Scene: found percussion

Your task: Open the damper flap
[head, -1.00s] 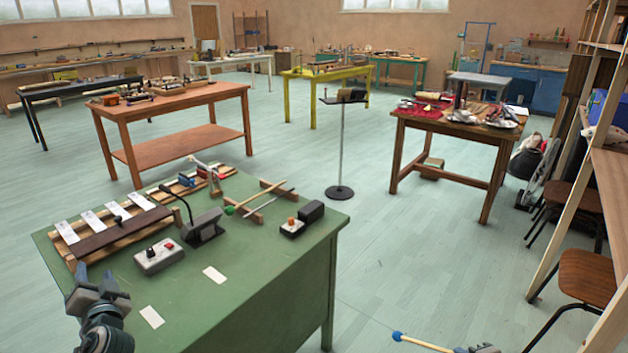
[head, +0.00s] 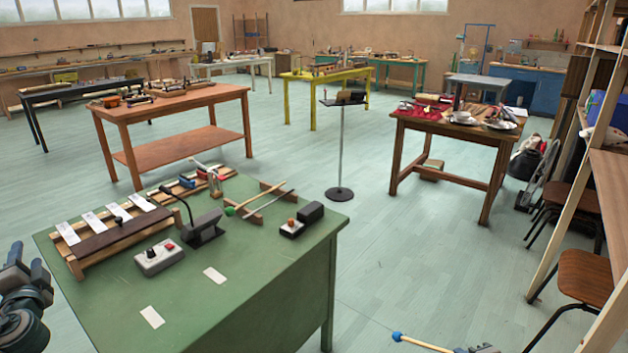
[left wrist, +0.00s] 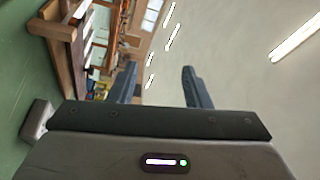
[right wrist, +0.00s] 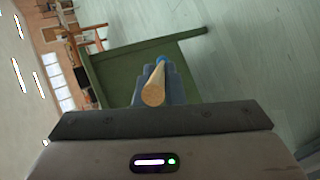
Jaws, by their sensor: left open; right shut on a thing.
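The damper flap seems to be the dark brown board (head: 128,230) with a small black knob, lying flat across the wooden bar instrument (head: 80,267) on the green table (head: 230,300). White-labelled bar ends show behind it. My left gripper (head: 38,268) is open and empty at the left edge of the head view, left of the table and apart from the flap. In the left wrist view its fingers (left wrist: 158,85) stand apart with nothing between. My right gripper (right wrist: 153,85) is shut on a blue-headed mallet (head: 420,342), low right in the head view, away from the table.
A grey control box (head: 158,258) and a black device (head: 204,228) stand just right of the instrument. A green-headed mallet (head: 256,203) rests on a wooden rack. Paper slips (head: 152,317) lie on the clear front part of the table.

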